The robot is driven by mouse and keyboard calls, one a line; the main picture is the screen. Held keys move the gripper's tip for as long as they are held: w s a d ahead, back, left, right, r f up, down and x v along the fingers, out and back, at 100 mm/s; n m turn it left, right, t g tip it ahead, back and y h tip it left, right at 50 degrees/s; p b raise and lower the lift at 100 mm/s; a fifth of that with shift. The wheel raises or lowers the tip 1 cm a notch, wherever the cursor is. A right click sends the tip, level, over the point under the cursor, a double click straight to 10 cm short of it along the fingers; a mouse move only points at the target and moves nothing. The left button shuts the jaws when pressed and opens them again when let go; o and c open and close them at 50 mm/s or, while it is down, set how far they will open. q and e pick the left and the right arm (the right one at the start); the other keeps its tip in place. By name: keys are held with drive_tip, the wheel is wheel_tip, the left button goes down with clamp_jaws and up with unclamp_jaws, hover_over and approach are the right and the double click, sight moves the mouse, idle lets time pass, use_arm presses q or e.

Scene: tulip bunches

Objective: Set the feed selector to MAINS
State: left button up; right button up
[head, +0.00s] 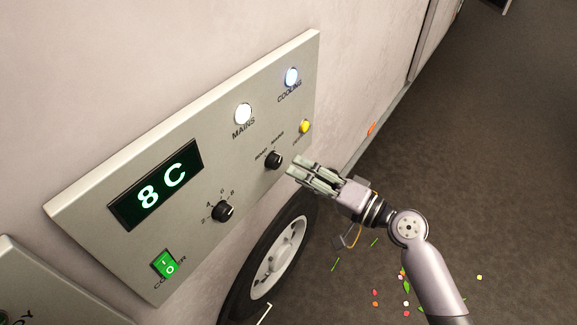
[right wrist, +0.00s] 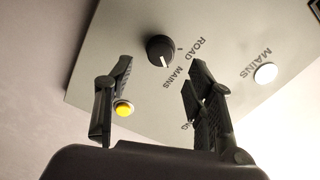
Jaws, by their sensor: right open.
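The feed selector is a small black knob (head: 274,160) on the grey control panel (head: 130,265), below the words ROAD and MAINS. In the right wrist view the knob (right wrist: 160,50) shows a white pointer line directed to the MAINS side, away from the tick by ROAD. My right gripper (head: 291,168) is open in front of the panel, just right of the knob in the head view. In the right wrist view its fingers (right wrist: 150,85) are spread and empty, with the knob beyond them; I see no contact. My left gripper is not in view.
The MAINS lamp (head: 243,113) and COOLING lamp (head: 291,76) glow white. A yellow button (head: 304,126), a temperature dial (head: 224,211), a green COOLER switch (head: 165,264) and a display reading 8C (head: 160,188) share the panel. A wheel (head: 275,257) stands below.

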drive_tip(key=v, duration=0.7)
idle(0.3)
drive_tip(key=w+d+f+m+h, duration=0.1)
drive_tip(key=d+f+h, duration=0.2)
drive_tip(key=f, duration=0.7)
drive_tip(key=w+d+f+m+h, duration=0.1)
drive_tip(key=d+f+h, duration=0.2)
drive_tip(key=f, duration=0.8)
drive_tip(key=s+d+f+g+h+b, duration=0.1)
drive_tip(key=s+d+f+h, duration=0.15)
drive_tip(key=f, duration=0.65)
drive_tip(key=s+d+f+g+h, duration=0.2)
drive_tip(key=s+f, duration=0.1)
drive_tip(key=f, duration=0.5)
drive_tip(key=s+d+f+n+g+h, duration=0.2)
drive_tip(key=s+d+f+n+g, duration=0.1)
drive_tip(key=s+f, duration=1.05)
drive_tip(key=s+f+n+g, duration=0.1)
drive_tip(key=s+f, duration=0.2)
drive_tip(key=s, duration=0.4)
drive_tip(key=s+f+n+g+h, duration=0.1)
drive_tip(key=s+f+n, duration=0.1)
drive_tip(key=s+f, duration=0.2)
drive_tip(key=s+f+n+g+h+b, duration=0.1)
drive_tip(key=s+f, duration=0.2)
drive_tip(key=s, duration=0.7)
drive_tip(key=shift+f+n+g, duration=0.3)
drive_tip(key=shift+n, duration=0.1)
